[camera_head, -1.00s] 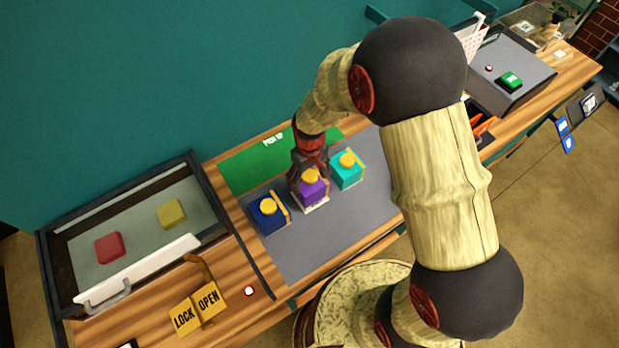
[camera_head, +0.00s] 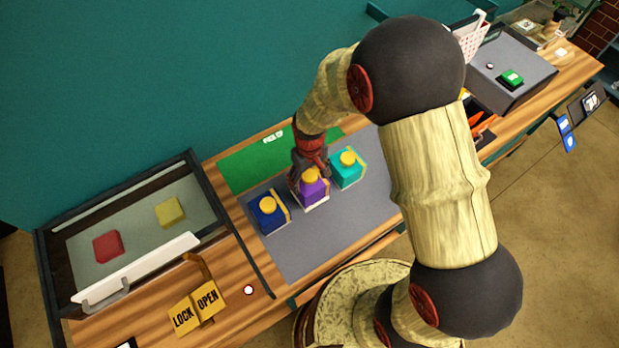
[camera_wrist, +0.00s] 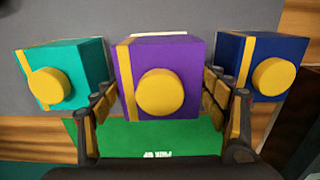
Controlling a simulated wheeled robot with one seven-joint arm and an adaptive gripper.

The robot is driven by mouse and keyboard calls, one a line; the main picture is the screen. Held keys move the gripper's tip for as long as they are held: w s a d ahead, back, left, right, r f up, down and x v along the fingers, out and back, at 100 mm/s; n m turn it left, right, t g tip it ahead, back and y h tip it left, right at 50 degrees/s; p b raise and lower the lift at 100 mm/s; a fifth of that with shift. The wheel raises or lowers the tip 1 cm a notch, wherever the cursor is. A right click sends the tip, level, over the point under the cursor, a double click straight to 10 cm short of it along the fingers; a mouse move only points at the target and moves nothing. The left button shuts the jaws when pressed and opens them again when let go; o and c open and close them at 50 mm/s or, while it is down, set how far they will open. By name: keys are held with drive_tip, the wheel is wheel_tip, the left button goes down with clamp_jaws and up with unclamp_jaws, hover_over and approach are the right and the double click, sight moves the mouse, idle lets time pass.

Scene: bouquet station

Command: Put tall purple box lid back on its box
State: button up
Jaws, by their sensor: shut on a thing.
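The purple box (camera_head: 314,189) stands upright on the grey mat (camera_head: 320,247), between a dark blue box and a teal box. Its purple top with a round yellow knob (camera_wrist: 160,92) and a yellow stripe fills the middle of the wrist view. My gripper (camera_head: 309,172) is at the purple box from behind, with a finger at each side in the wrist view (camera_wrist: 160,108), shut on the purple lid. The lid sits on or just over the box; I cannot tell whether there is a gap. A pale edge (camera_head: 312,206) shows at the purple box's base.
The dark blue box (camera_head: 269,214) stands close on the left and the teal box (camera_head: 346,170) close on the right, both with yellow knobs. A green pick-up area (camera_head: 250,168) lies behind. A glass-topped case (camera_head: 135,215) stands at left, near LOCK and OPEN signs (camera_head: 195,308).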

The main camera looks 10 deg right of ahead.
drive_tip(key=shift+f+b, duration=0.6)
drive_tip(key=shift+f, duration=0.2)
idle(0.7)
idle(0.3)
drive_tip(key=o, duration=1.2)
drive_tip(key=shift+r+p, duration=2.6)
drive_tip(key=shift+r, duration=1.45)
